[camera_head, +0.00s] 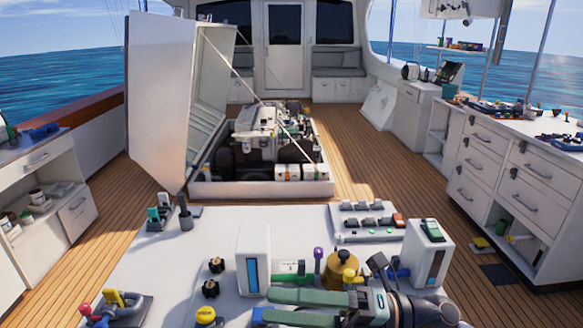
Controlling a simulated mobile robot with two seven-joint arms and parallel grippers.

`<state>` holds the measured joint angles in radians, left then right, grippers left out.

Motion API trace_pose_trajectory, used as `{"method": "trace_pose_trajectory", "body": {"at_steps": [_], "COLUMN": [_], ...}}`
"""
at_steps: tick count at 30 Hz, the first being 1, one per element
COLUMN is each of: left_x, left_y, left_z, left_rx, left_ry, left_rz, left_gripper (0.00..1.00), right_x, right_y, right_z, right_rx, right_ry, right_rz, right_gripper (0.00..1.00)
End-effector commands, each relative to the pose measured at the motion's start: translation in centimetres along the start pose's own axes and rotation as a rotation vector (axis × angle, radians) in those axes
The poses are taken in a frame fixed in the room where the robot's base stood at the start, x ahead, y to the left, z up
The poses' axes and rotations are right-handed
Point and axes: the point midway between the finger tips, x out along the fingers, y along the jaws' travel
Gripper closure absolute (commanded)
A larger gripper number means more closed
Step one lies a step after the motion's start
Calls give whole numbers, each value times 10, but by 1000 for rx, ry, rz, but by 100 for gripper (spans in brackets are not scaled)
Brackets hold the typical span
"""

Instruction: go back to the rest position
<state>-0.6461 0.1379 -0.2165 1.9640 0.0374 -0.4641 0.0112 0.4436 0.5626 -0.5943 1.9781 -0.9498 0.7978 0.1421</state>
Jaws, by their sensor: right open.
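My right gripper (266,307) is at the bottom centre, low over the front of the white table (120,270). Its two green fingers point left and stand apart, with nothing seen between them. My right arm comes in from the lower right. A white block with a blue stripe (253,258) stands just behind the fingers. A brass-coloured round part (341,268) and a purple-topped piece (318,254) are close behind the gripper. My left gripper is not in view.
A second white block (427,250) stands at the table's right. Black knobs (216,265) and a yellow knob (205,315) lie left of the gripper. The open hatch lid (160,100) rises beside the engine (270,135). The table's left middle is mostly bare.

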Motion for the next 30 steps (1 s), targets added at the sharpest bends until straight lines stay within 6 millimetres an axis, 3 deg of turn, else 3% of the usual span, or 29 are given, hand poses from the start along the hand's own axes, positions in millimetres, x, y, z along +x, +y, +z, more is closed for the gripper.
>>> {"method": "trace_pose_trajectory", "body": {"at_steps": [2, 5, 8, 11, 14, 18, 21, 25, 30], "left_x": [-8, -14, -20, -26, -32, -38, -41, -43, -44], "left_y": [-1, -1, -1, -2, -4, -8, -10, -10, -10], "left_z": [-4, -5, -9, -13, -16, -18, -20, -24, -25], "left_rx": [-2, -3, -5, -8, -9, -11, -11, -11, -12], "left_ry": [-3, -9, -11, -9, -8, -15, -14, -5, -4], "left_rz": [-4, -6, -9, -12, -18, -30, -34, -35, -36], "left_gripper": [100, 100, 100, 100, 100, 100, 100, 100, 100], "right_x": [-6, -27, -59, -98, -140, -188, -209, -223, -229], "right_y": [5, -7, -36, -82, -136, -207, -241, -265, -276], "right_z": [18, 43, 60, 60, 39, -25, -76, -129, -159], "right_rx": [170, 377, 599, 830, 1071, 1382, 1561, 1719, 1805], "right_ry": [-168, -393, -631, -878, -1128, -1437, -1602, -1740, -1811], "right_rz": [127, 250, 340, 395, 418, 402, 373, 336, 313], "right_gripper": [36, 36, 36, 36, 36, 36, 36, 36, 36]}}
